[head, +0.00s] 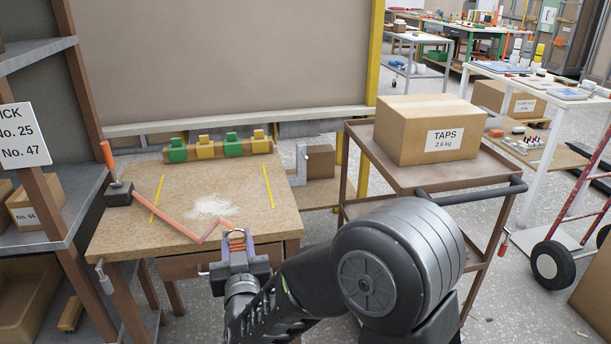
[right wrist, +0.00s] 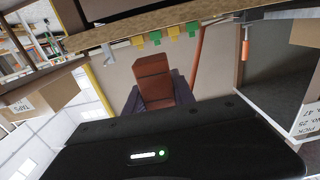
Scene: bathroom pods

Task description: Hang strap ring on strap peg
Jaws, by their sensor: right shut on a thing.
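The orange-red strap (head: 178,223) runs from beside a dark block (head: 118,194) at the table's left edge, bends near the front edge and rises to my right gripper (head: 237,241). The gripper is shut on the strap's end, just above the front right table edge. A reddish-brown piece (right wrist: 153,82) sits between its fingers in the right wrist view; the ring's shape is not clear. An orange upright (head: 107,155) stands on the dark block. A grey bracket (head: 300,165) is at the table's right edge. I cannot tell which is the strap peg. My left gripper is not in view.
Several green and yellow clips (head: 232,146) line the table's back edge. White powder (head: 211,207) lies mid-table between two yellow lines. A trolley (head: 400,176) with a TAPS box (head: 428,130) stands close on the right. A shelf rack (head: 62,212) stands on the left.

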